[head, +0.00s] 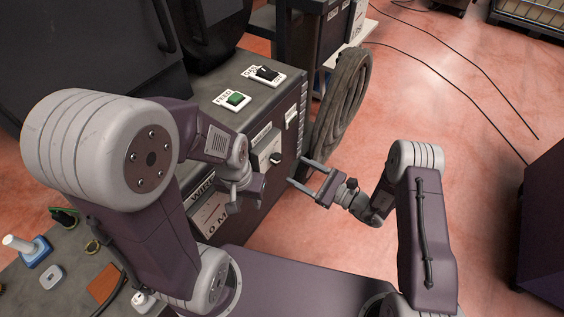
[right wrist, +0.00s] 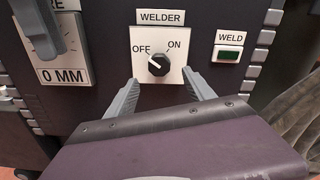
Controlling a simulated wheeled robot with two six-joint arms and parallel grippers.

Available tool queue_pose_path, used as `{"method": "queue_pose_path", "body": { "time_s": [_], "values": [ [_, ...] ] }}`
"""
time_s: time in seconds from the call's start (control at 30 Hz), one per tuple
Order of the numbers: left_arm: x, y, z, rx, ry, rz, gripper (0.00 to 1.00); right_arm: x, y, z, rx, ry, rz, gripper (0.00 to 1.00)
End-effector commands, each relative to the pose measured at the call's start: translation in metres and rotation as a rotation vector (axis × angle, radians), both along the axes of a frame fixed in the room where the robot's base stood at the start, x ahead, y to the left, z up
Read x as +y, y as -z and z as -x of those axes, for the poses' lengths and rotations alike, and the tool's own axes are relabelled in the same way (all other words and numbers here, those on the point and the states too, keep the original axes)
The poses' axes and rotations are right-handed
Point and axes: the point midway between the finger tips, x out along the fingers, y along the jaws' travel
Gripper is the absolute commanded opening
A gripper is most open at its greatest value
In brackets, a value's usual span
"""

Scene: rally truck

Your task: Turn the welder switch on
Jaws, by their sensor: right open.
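The welder switch (right wrist: 158,65) is a black rotary knob on a white plate marked OFF and ON, under a WELDER label. Its white mark points up and left, towards OFF. The knob also shows in the head view (head: 276,158) on the front of the dark machine. My right gripper (head: 297,172) is open and empty, facing the panel. In the right wrist view its fingers (right wrist: 160,90) are spread to either side, below the knob, apart from it. My left gripper (head: 246,198) is left of the switch near the wire panel; its jaws are unclear.
A wire panel (right wrist: 62,72) reading 0 MM is left. A coiled hose (head: 343,105) hangs at the machine's right side. Green (head: 234,98) and black (head: 267,73) switches sit on top.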

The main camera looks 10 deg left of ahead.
Motion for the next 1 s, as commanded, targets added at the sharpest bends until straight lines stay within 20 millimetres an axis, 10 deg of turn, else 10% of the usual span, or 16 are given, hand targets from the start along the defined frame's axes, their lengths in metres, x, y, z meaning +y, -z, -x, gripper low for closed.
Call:
{"method": "queue_pose_path", "body": {
  "time_s": [0.3,0.67,0.9,1.0],
  "values": [
    [0.0,0.007,0.0,0.0,0.0,0.0,0.36,0.059,0.0,-0.02,-0.005,-0.004,-0.002,0.62],
    [0.0,0.008,0.0,0.0,0.0,0.0,0.36,0.071,-0.001,-0.025,-0.002,-0.001,-0.001,0.62],
    [0.0,0.008,0.0,0.0,0.0,0.0,0.36,0.071,-0.001,-0.025,-0.001,-0.001,0.0,0.04],
    [0.0,0.008,0.0,0.0,0.0,0.0,0.36,0.071,-0.001,-0.025,0.0,-0.001,-0.001,0.0]
  ]
}}
